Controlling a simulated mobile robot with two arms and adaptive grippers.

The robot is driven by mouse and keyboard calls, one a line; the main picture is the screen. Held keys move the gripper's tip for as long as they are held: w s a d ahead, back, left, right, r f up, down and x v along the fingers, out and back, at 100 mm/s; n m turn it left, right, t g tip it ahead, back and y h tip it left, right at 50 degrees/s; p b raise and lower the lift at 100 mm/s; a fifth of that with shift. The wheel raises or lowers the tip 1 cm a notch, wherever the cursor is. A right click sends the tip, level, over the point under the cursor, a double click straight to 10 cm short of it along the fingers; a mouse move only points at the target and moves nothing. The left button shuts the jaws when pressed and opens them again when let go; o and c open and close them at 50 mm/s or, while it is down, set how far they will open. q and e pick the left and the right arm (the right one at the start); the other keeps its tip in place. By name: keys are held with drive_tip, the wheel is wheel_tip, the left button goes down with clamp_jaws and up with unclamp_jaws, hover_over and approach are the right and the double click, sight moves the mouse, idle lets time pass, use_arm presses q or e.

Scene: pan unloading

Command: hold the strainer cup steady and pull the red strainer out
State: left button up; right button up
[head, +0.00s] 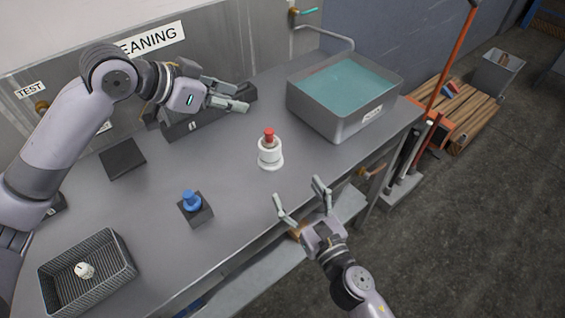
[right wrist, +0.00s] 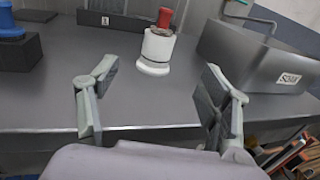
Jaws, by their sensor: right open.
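The white strainer cup (head: 270,156) stands upright on the grey bench, right of its middle. The red strainer (head: 269,135) sits in its top, with only its upper part showing. In the right wrist view the cup (right wrist: 155,50) and the red strainer (right wrist: 165,17) are ahead, beyond the open fingers. My right gripper (head: 299,190) is open and empty at the bench's front edge, apart from the cup. My left gripper (head: 243,98) is above the back of the bench, behind and left of the cup. Its fingers look close together, but whether they are shut is unclear.
A basin of water (head: 345,85) stands at the right end of the bench. A blue part (head: 191,201) sits on a dark block left of the cup. A wire basket (head: 112,249) with a white part is at front left. A dark block (head: 195,122) lies below my left gripper.

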sight(274, 152)
drive_tip(key=x, duration=1.5)
drive_tip(key=shift+w+a, duration=0.2)
drive_tip(key=shift+w, duration=0.15)
drive_tip(key=shift+c, duration=0.6)
